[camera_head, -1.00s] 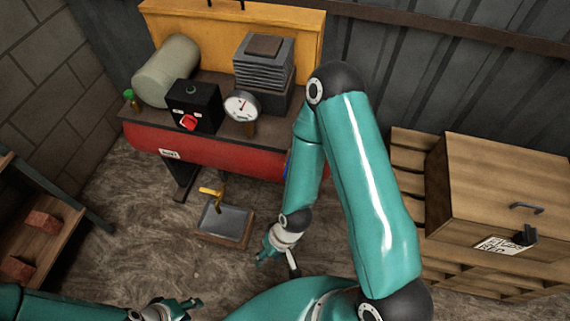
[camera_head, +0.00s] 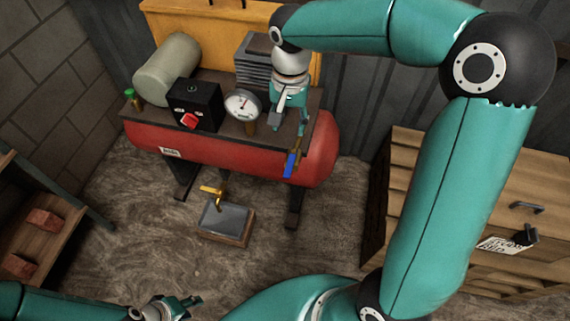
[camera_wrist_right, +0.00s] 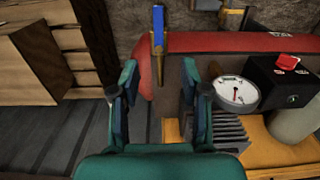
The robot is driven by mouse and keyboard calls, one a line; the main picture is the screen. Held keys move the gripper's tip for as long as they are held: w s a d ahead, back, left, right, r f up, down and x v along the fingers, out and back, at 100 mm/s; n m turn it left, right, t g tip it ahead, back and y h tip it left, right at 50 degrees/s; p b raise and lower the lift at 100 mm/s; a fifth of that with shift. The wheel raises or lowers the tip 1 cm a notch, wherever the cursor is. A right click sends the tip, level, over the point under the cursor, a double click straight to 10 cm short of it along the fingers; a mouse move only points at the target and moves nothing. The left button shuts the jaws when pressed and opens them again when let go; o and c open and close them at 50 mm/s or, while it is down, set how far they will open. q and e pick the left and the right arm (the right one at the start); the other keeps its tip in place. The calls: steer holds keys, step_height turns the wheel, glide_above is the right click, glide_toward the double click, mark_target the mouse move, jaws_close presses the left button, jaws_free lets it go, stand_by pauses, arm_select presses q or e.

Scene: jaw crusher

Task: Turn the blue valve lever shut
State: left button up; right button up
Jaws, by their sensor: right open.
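The blue valve lever (camera_head: 291,164) hangs over the front of the red tank near its right end, on a brass-coloured valve. In the right wrist view the blue handle (camera_wrist_right: 158,28) points to the top of the picture, its brass stem running down between my fingers' line. My right gripper (camera_head: 288,124) is above the valve, pointing down, its fingers apart. In the wrist view my right gripper (camera_wrist_right: 158,82) is open and empty, and the blue handle is beyond the fingertips. My left gripper (camera_head: 188,306) is low at the left, open and far from the lever.
The red compressor tank (camera_head: 220,155) carries a dial gauge (camera_head: 242,105), a black box with a red knob (camera_head: 190,120) and a finned block (camera_head: 256,65). A brass tap (camera_head: 212,191) stands over a tray below. A wooden cabinet (camera_head: 510,180) is at the right.

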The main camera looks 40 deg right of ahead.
mark_target(289, 167)
step_height(289, 167, down, 16)
steer(key=shift+s+d+f, duration=0.1)
steer(key=shift+f, duration=0.1)
stand_by(0.4)
steer(key=shift+c, duration=0.4)
jaws_close()
